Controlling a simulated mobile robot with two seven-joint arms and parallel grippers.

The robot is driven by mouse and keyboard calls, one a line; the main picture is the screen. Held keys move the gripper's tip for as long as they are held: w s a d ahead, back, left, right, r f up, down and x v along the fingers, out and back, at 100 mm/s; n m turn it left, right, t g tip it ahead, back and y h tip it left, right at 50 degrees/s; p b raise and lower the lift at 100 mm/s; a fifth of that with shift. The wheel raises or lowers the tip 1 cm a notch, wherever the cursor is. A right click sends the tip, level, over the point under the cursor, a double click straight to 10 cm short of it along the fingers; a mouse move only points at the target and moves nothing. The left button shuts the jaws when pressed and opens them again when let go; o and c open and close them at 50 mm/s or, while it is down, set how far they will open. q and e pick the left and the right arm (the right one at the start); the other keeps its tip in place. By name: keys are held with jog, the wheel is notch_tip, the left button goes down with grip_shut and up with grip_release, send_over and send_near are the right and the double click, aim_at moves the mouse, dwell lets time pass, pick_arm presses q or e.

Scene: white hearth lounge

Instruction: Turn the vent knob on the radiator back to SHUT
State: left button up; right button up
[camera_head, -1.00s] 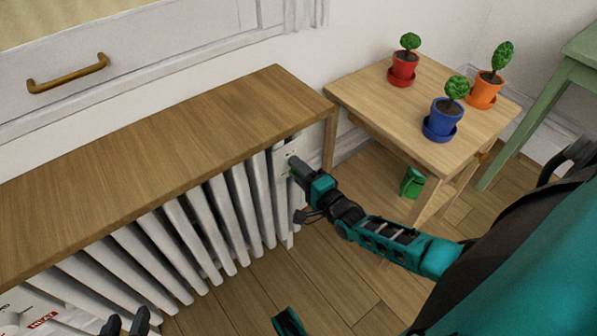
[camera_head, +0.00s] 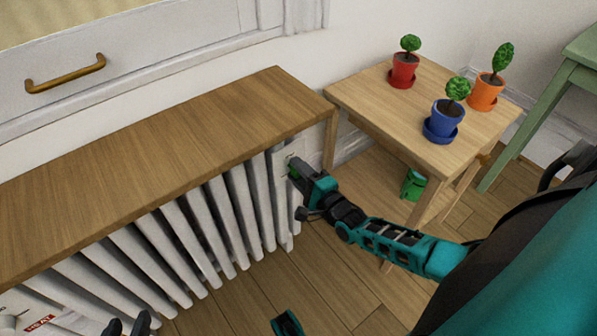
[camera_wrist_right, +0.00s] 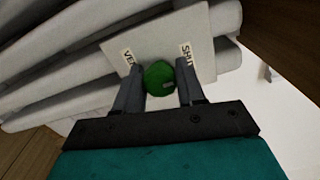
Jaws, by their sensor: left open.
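The green vent knob (camera_wrist_right: 159,76) sits on a pale plate (camera_wrist_right: 205,30) at the radiator's end in the right wrist view. The plate has a word partly hidden at its left, starting VE, and SHUT at its right. My right gripper (camera_wrist_right: 160,85) has one finger on each side of the knob, with no clear gap. In the head view my right gripper (camera_head: 293,170) is at the right end of the white radiator (camera_head: 225,220), with a bit of green showing. The knob's pointing direction is unclear. My left gripper (camera_head: 128,326) is open and empty at the bottom left.
A wooden shelf (camera_head: 160,150) overhangs the radiator. A small table (camera_head: 365,95) to the right holds red (camera_head: 403,70), blue (camera_head: 444,118) and orange (camera_head: 486,92) plant pots. A green object (camera_head: 413,185) is under it. A HEAT label (camera_head: 40,322) shows at lower left.

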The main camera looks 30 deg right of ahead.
jog(key=o, duration=0.4)
jog(key=shift+c, duration=0.2)
pick_arm(q)
jog(key=p, duration=0.1)
jog(key=a+r+p, duration=0.1)
jog(key=shift+s+r+p, duration=0.15)
jog(key=shift+s+p, duration=0.1)
jog(key=shift+p, duration=0.15)
pick_arm(e)
jog(key=s+d, duration=0.1)
jog(key=s, duration=1.2)
